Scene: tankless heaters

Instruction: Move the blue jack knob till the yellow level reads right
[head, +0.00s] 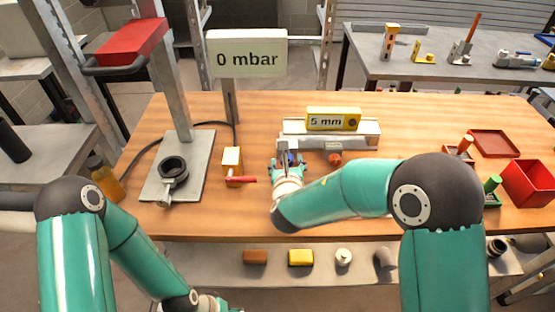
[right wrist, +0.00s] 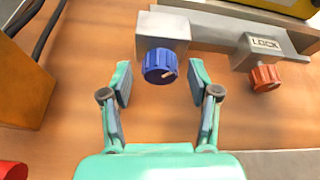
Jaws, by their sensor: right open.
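The blue jack knob (right wrist: 158,66) sits on the front of a grey block, with a pale mark on its face. My right gripper (right wrist: 160,82) is open, with one finger on each side of the knob and gaps between. In the head view my right gripper (head: 288,166) is at the front left of the grey jack bench (head: 312,143) and mostly hides the knob. The yellow level (head: 333,119) on top reads "5 mm". A red knob (right wrist: 265,77) under a "LOCK" label is to the right. My left gripper (head: 213,303) is partly cut off at the bottom edge.
A "0 mbar" display (head: 247,56) stands at the back. A yellow valve block (head: 232,162) with a red handle is left of my right gripper. A grey stand plate (head: 180,182) is further left. Red trays (head: 494,143) and bins lie on the right.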

